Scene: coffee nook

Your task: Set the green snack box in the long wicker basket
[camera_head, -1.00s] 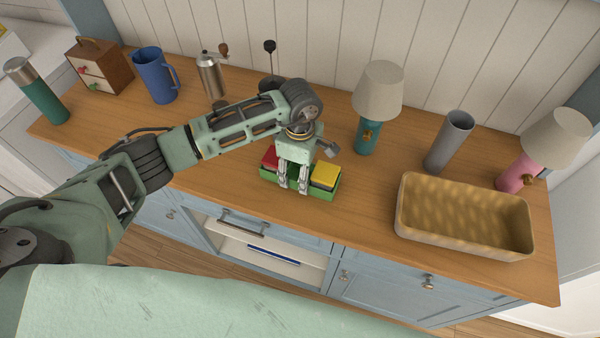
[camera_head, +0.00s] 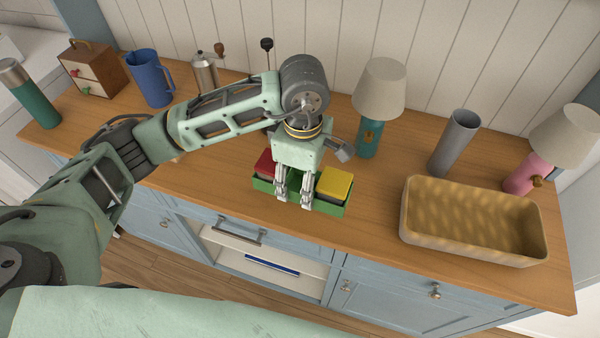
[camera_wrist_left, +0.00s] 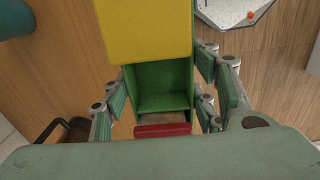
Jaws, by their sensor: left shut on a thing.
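The green snack box (camera_head: 329,208) is an open tray with a red block (camera_head: 265,163) at its left end and a yellow block (camera_head: 335,184) at its right end. My left gripper (camera_head: 293,199) is shut on the box's middle, between the blocks. It holds the box raised near the counter's front edge. In the left wrist view the fingers flank the green box (camera_wrist_left: 160,82). The long wicker basket (camera_head: 432,243) stands on the counter to the right, apart from the box; its visible inside looks empty. My right gripper is not in view.
A teal lamp (camera_head: 379,95), a grey cylinder (camera_head: 455,142) and a pink lamp (camera_head: 563,140) stand behind and beside the basket. A blue pitcher (camera_head: 148,80), grinder, drawer box and flask are at left. Bare counter (camera_head: 375,200) lies between box and basket.

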